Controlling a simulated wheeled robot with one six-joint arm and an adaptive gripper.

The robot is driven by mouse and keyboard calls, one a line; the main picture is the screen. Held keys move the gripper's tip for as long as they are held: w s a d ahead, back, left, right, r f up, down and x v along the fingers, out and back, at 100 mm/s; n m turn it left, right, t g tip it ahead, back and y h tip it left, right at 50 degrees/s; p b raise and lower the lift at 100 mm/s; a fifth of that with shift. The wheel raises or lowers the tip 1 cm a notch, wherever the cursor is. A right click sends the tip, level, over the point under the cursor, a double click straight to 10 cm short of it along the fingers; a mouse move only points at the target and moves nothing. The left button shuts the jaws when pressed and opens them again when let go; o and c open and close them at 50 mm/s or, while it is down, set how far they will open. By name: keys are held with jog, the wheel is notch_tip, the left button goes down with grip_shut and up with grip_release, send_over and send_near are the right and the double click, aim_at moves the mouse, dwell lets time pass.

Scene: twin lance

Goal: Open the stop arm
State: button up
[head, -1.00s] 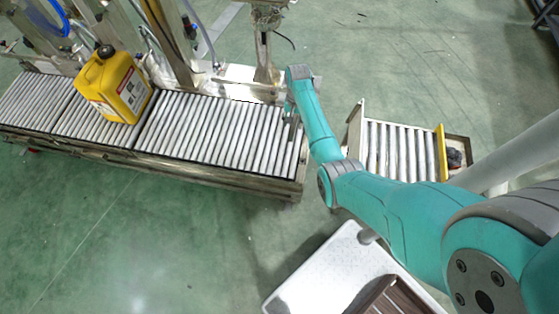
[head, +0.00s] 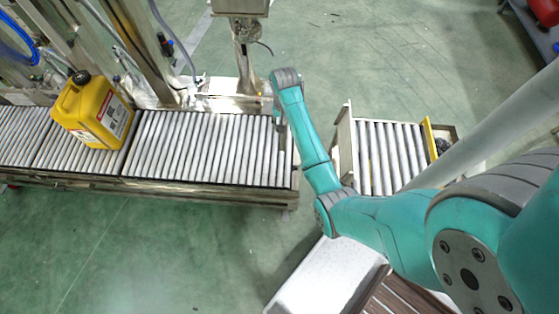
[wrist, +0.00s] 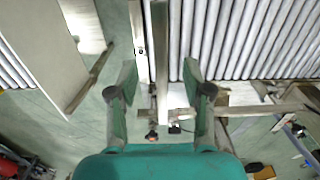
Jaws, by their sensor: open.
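In the wrist view a narrow metal bar (wrist: 161,40), which looks like the stop arm, runs upright in the picture between the fingers of my gripper (wrist: 159,80). The fingers are spread, one on each side of the bar, with a visible gap to each. A small reddish knob (wrist: 152,135) shows near the bar's lower end. In the head view my gripper is over the right end of the roller conveyor (head: 210,150), mostly hidden by my arm, and I cannot make out the bar clearly.
A yellow jug (head: 93,112) stands upright on the conveyor, left of my arm. A short roller section (head: 390,150) with a yellow end plate lies to the right, across a floor gap. Metal posts and hoses stand behind the conveyor. A white-topped surface (head: 325,280) is near me.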

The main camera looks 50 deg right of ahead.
jog(key=s+a+f+n+t+h, duration=0.1)
jog(key=s+a+f+n+t, duration=0.1)
jog(key=s+a, duration=0.3)
jog(key=s+a+f+n+t, duration=0.2)
jog(key=s+a, duration=0.4)
jog(key=a, duration=0.3)
jog(key=shift+a+f+t+h, duration=0.25)
jog(key=shift+f+t+h, duration=0.25)
jog(key=shift+f, duration=0.75)
